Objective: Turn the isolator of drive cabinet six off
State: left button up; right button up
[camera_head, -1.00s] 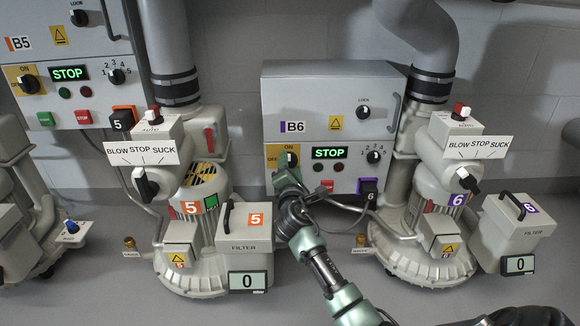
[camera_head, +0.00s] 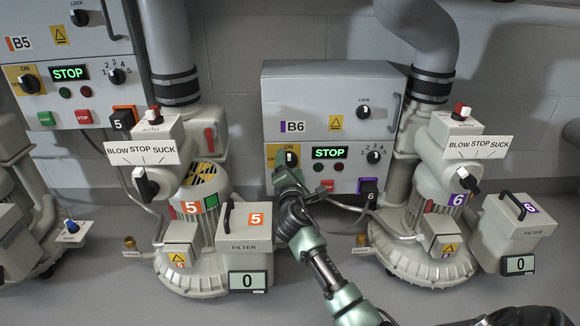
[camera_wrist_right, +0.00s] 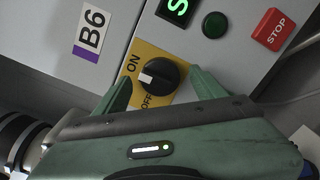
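Drive cabinet B6 (camera_head: 333,95) is a grey box on the wall. Its isolator (camera_head: 291,159) is a black knob with a white mark on a yellow plate, low on the cabinet's left side. In the right wrist view the knob (camera_wrist_right: 160,77) has its white mark pointing between the words ON and OFF. My right gripper (camera_head: 288,178) is just below the knob in the head view. In the wrist view its green fingers (camera_wrist_right: 160,92) are spread, one on each side of the knob, with gaps to it. My left gripper is not in view.
The B6 display (camera_head: 329,153) reads STOP, with a red stop button (camera_head: 327,184) below it. Blower six (camera_head: 440,230) stands right of my arm and blower five (camera_head: 190,250) left of it. Cabinet B5 (camera_head: 65,100) is at the far left.

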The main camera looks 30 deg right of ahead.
jog(key=p+v, duration=0.4)
jog(key=v, duration=0.4)
jog(key=shift+w, duration=0.15)
